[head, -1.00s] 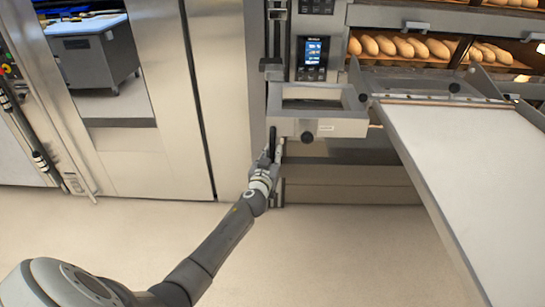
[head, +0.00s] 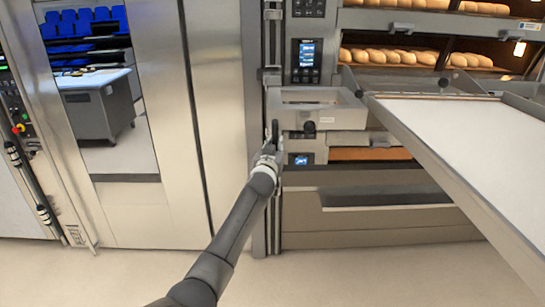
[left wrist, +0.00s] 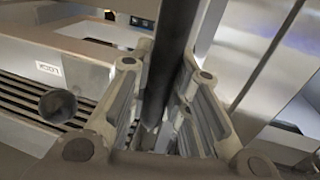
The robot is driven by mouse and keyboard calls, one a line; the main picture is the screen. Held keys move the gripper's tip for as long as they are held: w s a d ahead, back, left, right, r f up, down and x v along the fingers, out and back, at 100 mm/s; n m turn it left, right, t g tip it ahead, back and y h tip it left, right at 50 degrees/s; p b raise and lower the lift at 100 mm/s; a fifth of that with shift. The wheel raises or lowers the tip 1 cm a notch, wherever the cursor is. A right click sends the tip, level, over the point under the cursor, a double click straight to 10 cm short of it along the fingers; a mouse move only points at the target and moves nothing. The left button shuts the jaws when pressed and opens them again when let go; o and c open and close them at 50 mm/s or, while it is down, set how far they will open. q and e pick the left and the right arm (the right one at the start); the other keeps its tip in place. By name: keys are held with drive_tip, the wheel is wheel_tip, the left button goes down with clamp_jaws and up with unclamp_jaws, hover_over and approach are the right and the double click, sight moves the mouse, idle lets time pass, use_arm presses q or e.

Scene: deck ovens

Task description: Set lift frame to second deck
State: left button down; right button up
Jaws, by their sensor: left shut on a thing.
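The grey lift frame (head: 340,119) stands at the left front of the deck oven, just below the lit control display (head: 306,54). A round black knob (head: 310,127) is on its front, and it also shows in the left wrist view (left wrist: 57,106). My left gripper (head: 270,150) is at the frame's left side, shut on a dark upright bar handle (left wrist: 172,55). In the left wrist view the bar runs between both fingers. My right gripper is out of view.
A long white-topped loader board (head: 480,140) juts out at the right. Loaves (head: 390,56) lie in a lit oven deck behind. A lower display (head: 300,160) sits under the frame. Steel cabinet panels (head: 170,120) stand at left. The floor in front is clear.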

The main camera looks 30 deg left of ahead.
use_arm(q)
drive_tip(key=shift+f, duration=0.3)
drive_tip(key=c, duration=1.5)
unclamp_jaws()
drive_tip(key=shift+s, duration=0.1)
drive_tip(key=shift+c, duration=0.2)
drive_tip(key=shift+o, duration=1.1)
drive_tip(key=shift+s+r, duration=0.1)
drive_tip(key=shift+r, duration=0.25)
drive_tip(key=shift+d, duration=0.1)
drive_tip(key=v, duration=1.2)
